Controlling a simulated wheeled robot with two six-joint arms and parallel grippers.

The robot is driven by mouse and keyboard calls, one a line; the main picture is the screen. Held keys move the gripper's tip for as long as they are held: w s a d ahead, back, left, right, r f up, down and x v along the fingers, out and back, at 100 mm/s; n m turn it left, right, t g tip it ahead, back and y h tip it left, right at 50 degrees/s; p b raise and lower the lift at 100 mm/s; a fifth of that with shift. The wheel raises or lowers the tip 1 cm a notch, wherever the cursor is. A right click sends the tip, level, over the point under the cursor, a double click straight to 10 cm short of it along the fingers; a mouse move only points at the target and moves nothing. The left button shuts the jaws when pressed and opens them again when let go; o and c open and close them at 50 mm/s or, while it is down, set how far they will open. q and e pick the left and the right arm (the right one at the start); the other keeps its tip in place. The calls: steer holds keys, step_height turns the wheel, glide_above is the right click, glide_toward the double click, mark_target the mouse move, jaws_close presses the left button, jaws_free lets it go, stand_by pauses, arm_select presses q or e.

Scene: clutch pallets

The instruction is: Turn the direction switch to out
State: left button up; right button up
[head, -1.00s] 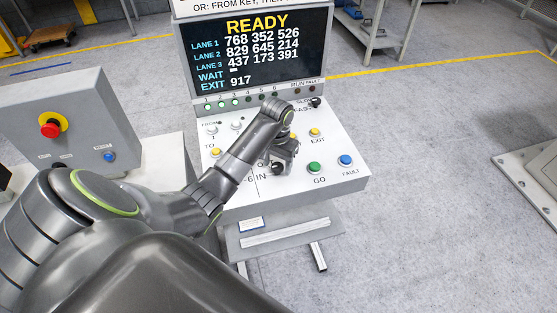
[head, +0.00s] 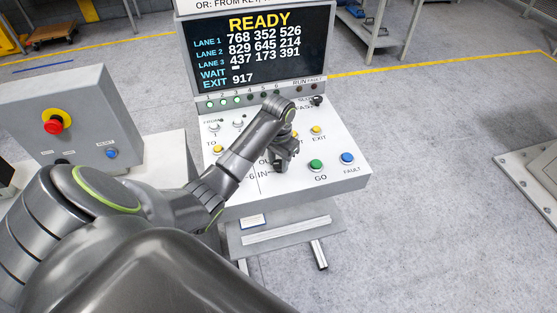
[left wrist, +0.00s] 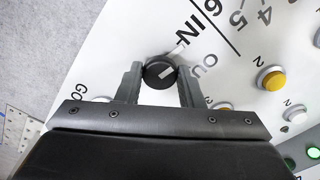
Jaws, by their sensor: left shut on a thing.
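The direction switch (left wrist: 158,74) is a round black knob with a pale pointer mark, seen in the left wrist view beside the printed words IN and OUT. The mark slants up to the right; exactly which word it points at is hard to tell. My left gripper (left wrist: 160,76) has one finger on each side of the knob and is shut on it. In the head view the left gripper (head: 281,160) is low over the white control panel (head: 345,173) and hides the knob and part of the labels. My right gripper is not in view.
A green GO button (head: 316,165), a blue FAULT button (head: 347,158) and a yellow EXIT button (head: 316,130) sit close right of the gripper. The screen (head: 255,55) behind reads READY. A grey box with a red emergency button (head: 54,124) stands at left.

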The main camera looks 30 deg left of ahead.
arm_select(q)
steer(key=m, duration=0.2)
steer(key=shift+m, duration=0.4)
steer(key=m, duration=0.2)
steer(key=shift+m, duration=0.3)
steer(key=m, duration=0.4)
steer(key=shift+m, duration=0.3)
steer(key=o, duration=1)
